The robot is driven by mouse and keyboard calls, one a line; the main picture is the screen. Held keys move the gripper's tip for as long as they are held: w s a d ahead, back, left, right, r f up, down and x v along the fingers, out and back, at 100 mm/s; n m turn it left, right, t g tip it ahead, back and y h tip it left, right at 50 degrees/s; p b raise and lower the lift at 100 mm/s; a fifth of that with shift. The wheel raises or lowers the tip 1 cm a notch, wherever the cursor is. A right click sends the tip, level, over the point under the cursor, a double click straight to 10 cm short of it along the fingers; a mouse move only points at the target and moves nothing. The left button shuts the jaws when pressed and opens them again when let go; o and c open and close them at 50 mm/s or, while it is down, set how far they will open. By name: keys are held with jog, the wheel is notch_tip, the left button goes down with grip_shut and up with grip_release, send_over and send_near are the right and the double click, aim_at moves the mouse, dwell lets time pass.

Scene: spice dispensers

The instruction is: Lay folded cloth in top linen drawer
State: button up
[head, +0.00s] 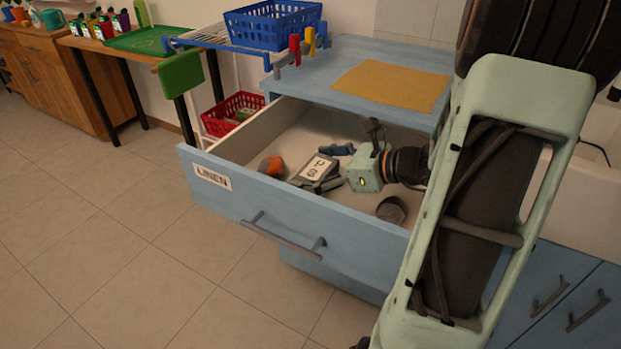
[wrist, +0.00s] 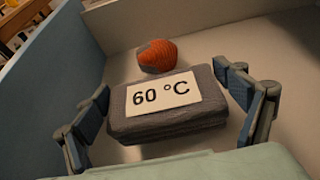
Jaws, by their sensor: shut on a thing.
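The folded cloth (wrist: 165,120) is a dark grey stack with a white "60 °C" label on top. It also shows in the head view (head: 299,181), within the open top drawer (head: 225,192), marked LINEN. My gripper (head: 328,169) reaches into the drawer from the right. In the wrist view its fingers (wrist: 168,115) are at the left and right sides of the cloth, shut on it. The cloth lies roughly flat, close to the drawer floor; I cannot tell whether it touches.
An orange-red rounded item (wrist: 157,56) lies in the drawer beyond the cloth. A dark grey round item (head: 391,209) is near the drawer front. A yellow mat (head: 391,86) lies on the blue cabinet top. A blue basket (head: 270,25) and red crate (head: 233,112) stand behind.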

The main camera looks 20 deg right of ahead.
notch_tip(320, 180, down, 2)
jog(key=shift+f+b, duration=0.15)
jog(key=shift+b, duration=0.2)
jog(key=o, duration=1)
jog(key=shift+s+d+r+p, duration=0.1)
jog(key=shift+r+p, duration=0.2)
jog(key=p+v, duration=0.3)
jog(key=v, duration=0.8)
jog(key=shift+s+d+r+p, duration=0.1)
jog(key=shift+s+r+p, duration=0.1)
jog(key=shift+p, duration=0.15)
